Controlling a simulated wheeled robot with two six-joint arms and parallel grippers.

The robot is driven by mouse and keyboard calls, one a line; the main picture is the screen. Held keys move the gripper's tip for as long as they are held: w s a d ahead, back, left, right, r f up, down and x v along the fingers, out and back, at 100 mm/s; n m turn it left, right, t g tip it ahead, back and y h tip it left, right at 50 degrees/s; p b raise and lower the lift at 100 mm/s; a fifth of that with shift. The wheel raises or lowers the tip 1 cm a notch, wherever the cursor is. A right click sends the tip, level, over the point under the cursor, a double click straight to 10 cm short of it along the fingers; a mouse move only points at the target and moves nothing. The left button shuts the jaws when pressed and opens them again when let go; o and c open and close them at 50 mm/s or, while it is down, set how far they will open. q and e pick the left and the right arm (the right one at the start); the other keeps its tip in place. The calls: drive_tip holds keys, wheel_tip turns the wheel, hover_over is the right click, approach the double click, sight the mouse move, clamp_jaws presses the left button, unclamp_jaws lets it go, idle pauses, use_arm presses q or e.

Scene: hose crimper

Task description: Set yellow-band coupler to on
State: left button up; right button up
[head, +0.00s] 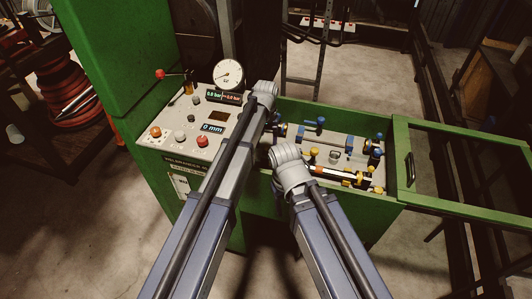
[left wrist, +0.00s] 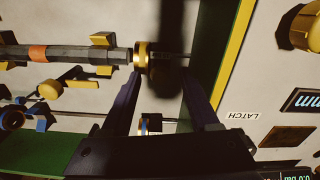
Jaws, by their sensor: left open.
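The yellow-band coupler (left wrist: 142,57) shows in the left wrist view, a dark collar with a yellow band at the end of a grey hose with an orange section (left wrist: 38,53). My left gripper (left wrist: 162,70) is open, its two dark fingers reaching toward the coupler. One fingertip is by the band and the other stands beyond it, over the thin rod; I cannot tell whether they touch. In the head view the near hose (head: 328,173) lies in the tray, and my arms hide its left end. My right gripper does not show; only its arm does.
A blue-banded coupler (left wrist: 146,125) sits beside my left fingers. Yellow (left wrist: 77,92) and blue-handled fittings (head: 315,122) stand close by. The green tray wall (left wrist: 232,50) divides the bed from the control panel (head: 190,125). A green framed lid (head: 470,210) is at the right.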

use_arm(q)
wheel_tip(320, 180, down, 2)
drive_tip(key=shift+f+b, duration=0.25)
drive_tip(key=shift+b, duration=0.5)
clamp_jaws()
idle(0.9)
